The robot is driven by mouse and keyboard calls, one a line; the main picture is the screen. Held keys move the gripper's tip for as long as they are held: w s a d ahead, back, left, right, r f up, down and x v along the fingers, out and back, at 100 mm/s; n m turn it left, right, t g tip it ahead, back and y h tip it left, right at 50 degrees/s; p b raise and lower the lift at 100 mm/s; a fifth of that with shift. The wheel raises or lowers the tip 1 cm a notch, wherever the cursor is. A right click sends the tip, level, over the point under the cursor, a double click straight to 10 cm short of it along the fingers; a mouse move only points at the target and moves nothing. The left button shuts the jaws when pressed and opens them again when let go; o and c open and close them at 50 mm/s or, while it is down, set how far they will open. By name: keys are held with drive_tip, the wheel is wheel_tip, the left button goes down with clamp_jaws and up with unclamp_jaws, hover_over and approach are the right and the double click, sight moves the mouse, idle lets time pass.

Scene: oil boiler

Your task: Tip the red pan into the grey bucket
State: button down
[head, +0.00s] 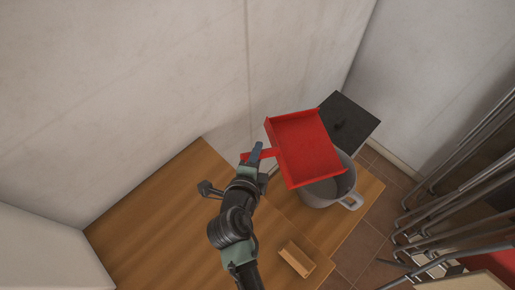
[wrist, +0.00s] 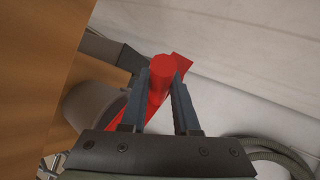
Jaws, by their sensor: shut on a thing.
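The red pan (head: 306,150) is a flat tray with raised sides and a handle at its left. My gripper (head: 257,155) is shut on that handle; in the wrist view the fingers (wrist: 165,100) stand either side of the red handle (wrist: 160,70). The pan is held up over the grey bucket (head: 347,198) and covers part of its opening. I see nothing lying in the pan. Its exact tilt is hard to tell. The bucket stands upright on the wooden surface, and its inside shows only in part. A grey rounded shape, probably the bucket, shows in the wrist view (wrist: 88,105).
A dark square plate (head: 358,121) lies behind the pan. A small wooden block (head: 296,259) lies on the wooden top (head: 150,230) in front of the bucket. Metal rails (head: 455,180) stand at the right. Pale walls close off the back. The wooden top's left part is clear.

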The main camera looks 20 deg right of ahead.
drive_tip(key=shift+n+g+h, duration=0.4)
drive_tip(key=shift+g, duration=0.3)
drive_tip(key=f+b, duration=0.1)
drive_tip(key=w+f+b, duration=0.1)
drive_tip(key=f, duration=0.1)
drive_tip(key=f+b, duration=0.1)
drive_tip(key=f, duration=0.1)
drive_tip(key=shift+w+a, duration=0.1)
drive_tip(key=shift+w, duration=0.2)
drive_tip(key=shift+r, duration=0.1)
